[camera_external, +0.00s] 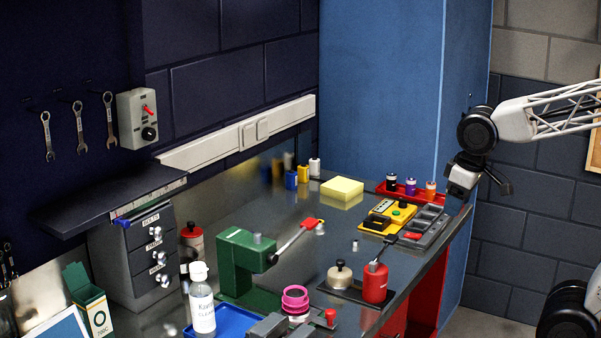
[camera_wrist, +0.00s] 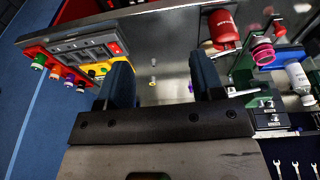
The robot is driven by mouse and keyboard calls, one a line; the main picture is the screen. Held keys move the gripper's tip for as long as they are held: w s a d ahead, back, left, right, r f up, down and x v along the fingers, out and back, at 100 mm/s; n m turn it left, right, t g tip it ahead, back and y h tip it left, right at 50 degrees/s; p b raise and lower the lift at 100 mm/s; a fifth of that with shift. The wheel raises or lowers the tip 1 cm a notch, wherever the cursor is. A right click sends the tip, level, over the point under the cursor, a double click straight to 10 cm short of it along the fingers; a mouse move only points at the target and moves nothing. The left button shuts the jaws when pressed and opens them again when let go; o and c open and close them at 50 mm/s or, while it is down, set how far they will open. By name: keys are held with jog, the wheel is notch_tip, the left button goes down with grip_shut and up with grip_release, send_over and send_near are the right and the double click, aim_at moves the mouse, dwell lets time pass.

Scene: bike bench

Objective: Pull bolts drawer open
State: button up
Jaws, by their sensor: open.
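The bolts drawer (camera_external: 148,229) is the top drawer of a small grey drawer cabinet (camera_external: 115,262) at the left of the bench in the external view. It has a "BOLTS" label and a pale knob, and looks closed. Two more labelled drawers sit below it. In the wrist view the cabinet's drawer fronts (camera_wrist: 268,112) show at the right. My gripper (camera_external: 482,186) is at the far right, above the bench's right end and far from the cabinet. In the wrist view my gripper (camera_wrist: 163,85) has its two fingers apart with nothing between them.
A red tray with bottles (camera_external: 411,192) and a yellow case (camera_external: 390,215) lie at the right. The bench middle is fairly clear.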

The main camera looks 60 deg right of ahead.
jog(key=w+a+r+h, duration=0.1)
jog(key=w+a+r, duration=0.2)
jog(key=w, duration=0.5)
jog(key=w+a+r+h, duration=0.1)
jog(key=w+a+r, duration=0.2)
jog(key=w, duration=0.4)
jog(key=n+t+h, duration=0.2)
jog(key=t+h, duration=0.1)
jog(key=h, duration=0.2)
send_over(159, 231)
jog(key=s+a, duration=0.3)
jog(key=a, duration=0.2)
jog(key=f, duration=0.4)
jog(key=shift+w+d, duration=0.15)
jog(key=shift+d, duration=0.05)
jog(key=shift+d+f, duration=0.1)
jog(key=shift+x, duration=3.85)
jog(key=shift+s, duration=0.25)
grip_shut()
